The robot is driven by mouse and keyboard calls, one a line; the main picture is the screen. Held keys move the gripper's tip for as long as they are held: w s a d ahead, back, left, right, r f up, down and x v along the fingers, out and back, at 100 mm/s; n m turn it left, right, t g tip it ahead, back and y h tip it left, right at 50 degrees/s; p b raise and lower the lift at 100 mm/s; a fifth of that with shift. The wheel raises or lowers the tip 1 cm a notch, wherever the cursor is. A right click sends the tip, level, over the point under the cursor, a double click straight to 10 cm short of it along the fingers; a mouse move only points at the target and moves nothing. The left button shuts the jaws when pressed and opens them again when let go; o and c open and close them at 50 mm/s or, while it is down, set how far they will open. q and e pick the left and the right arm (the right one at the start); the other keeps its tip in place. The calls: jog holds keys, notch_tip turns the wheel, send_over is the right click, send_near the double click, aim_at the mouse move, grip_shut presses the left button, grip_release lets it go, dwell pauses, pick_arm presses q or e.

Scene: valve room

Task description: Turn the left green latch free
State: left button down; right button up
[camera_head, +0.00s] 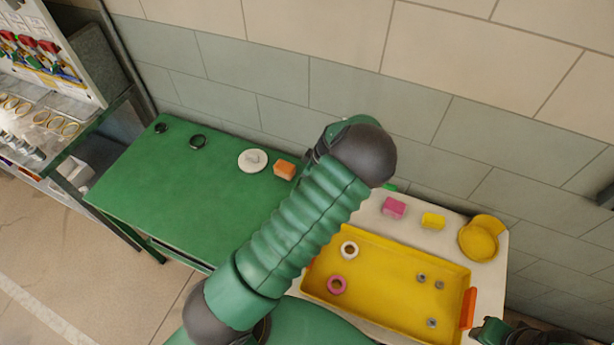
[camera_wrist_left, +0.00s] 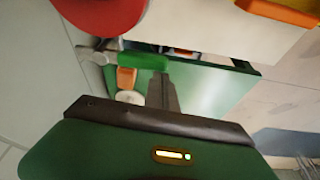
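A green latch bar (camera_wrist_left: 143,61) lies across the upper middle of the left wrist view, beside the edge of a pale tabletop. In the head view only a small green piece (camera_head: 388,187) shows next to my left arm, and it may be the same latch. My left gripper (camera_wrist_left: 168,82) shows narrow dark fingers reaching up to the right end of the bar. I cannot tell whether they touch or grip it. In the head view my left arm hides that gripper. A dark green part of my right arm shows at the bottom right, with no fingers clear.
A green table (camera_head: 190,185) holds dark rings, a white disc (camera_head: 253,160) and an orange block (camera_head: 284,170). The white table holds a yellow tray (camera_head: 385,255), a pink block (camera_head: 393,207), a yellow block (camera_head: 432,220) and a yellow bowl (camera_head: 480,238). A wall stands behind.

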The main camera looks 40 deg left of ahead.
pick_arm(q)
jog(key=shift+d, duration=0.2)
notch_tip(320, 180, up, 10)
jog(key=f+b, duration=0.1)
jog(key=s+d+r+m+t+h, duration=0.1)
jog(key=s+d+m+h, duration=0.1)
jog(key=s+d+m, duration=0.4)
jog(key=s+d+r+m+t+h, duration=0.1)
jog(key=s+d+m+t, duration=0.1)
jog(key=s+d+m, duration=0.5)
jog(key=d+m, duration=0.5)
jog(key=m, duration=0.2)
jog(key=shift+s+r+m+h, duration=0.3)
jog(key=shift+r+h, duration=0.05)
jog(key=shift+h, duration=0.05)
pick_arm(e)
jog(key=shift+a+f, duration=0.35)
jog(key=shift+f, duration=0.4)
pick_arm(q)
jog(key=shift+s, duration=0.1)
pick_arm(e)
jog(key=shift+s, duration=0.1)
